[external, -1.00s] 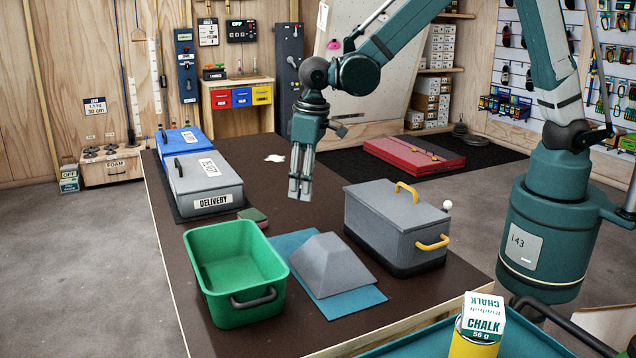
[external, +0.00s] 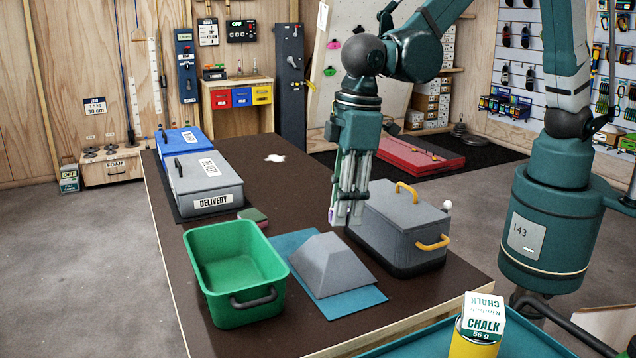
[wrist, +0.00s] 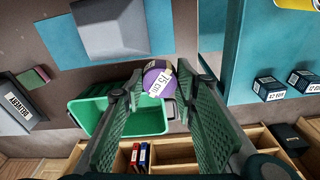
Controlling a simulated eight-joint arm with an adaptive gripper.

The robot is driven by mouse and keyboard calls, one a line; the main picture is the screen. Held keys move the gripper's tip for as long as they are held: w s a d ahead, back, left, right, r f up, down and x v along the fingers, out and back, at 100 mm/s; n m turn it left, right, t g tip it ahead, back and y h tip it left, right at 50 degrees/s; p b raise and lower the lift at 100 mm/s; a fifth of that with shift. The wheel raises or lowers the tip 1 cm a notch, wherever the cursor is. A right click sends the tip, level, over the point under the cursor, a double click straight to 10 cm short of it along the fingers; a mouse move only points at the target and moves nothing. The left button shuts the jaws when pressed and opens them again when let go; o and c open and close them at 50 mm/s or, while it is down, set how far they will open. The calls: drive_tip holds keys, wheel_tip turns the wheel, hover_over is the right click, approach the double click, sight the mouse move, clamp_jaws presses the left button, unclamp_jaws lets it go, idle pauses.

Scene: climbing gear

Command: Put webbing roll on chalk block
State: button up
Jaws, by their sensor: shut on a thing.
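The webbing roll (wrist: 158,80) is purple with a white label that reads 15 cm. In the wrist view it sits between my fingertips. My gripper (external: 346,215) is shut on it and points down, and a purple edge shows at the fingertips in the external view. The grip is above the table, in front of the grey lidded box. The chalk block (external: 484,325) is a white and green box marked CHALK 56 g. It stands on a yellow can at the bottom right of the external view, well apart from my gripper.
A grey sloped block (external: 332,264) lies on a blue mat (external: 352,304) below my gripper. Left of it is an open green bin (external: 235,275). The grey box with yellow handles (external: 402,222) stands close on the right. A teal surface (external: 440,342) lies by the can.

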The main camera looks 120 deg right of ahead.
drive_tip(key=s+a+r+n+p, duration=0.1)
drive_tip(key=s+a+r+n, duration=0.1)
drive_tip(key=a, duration=0.8)
drive_tip(key=s+a+r+n+p, duration=0.2)
drive_tip(key=s+a+r+n, duration=0.1)
drive_tip(key=a, duration=0.8)
drive_tip(key=s+a+r+n+p, duration=0.1)
drive_tip(key=s+a, duration=0.3)
drive_tip(key=a, duration=0.6)
drive_tip(key=shift+a+r+n+y, duration=0.25)
drive_tip(key=shift+r+n+y, duration=0.15)
drive_tip(key=shift+r+n, duration=0.4)
drive_tip(key=shift+s+f, duration=0.1)
hover_over(485, 306)
drive_tip(key=shift+s+d+f, duration=0.1)
drive_tip(key=shift+f, duration=1.35)
drive_tip(key=shift+s+d+f, duration=0.1)
drive_tip(key=shift+f, duration=1.35)
drive_tip(key=shift+f+p, duration=0.35)
drive_tip(key=shift+f, duration=1.7)
drive_tip(key=shift+f, duration=0.2)
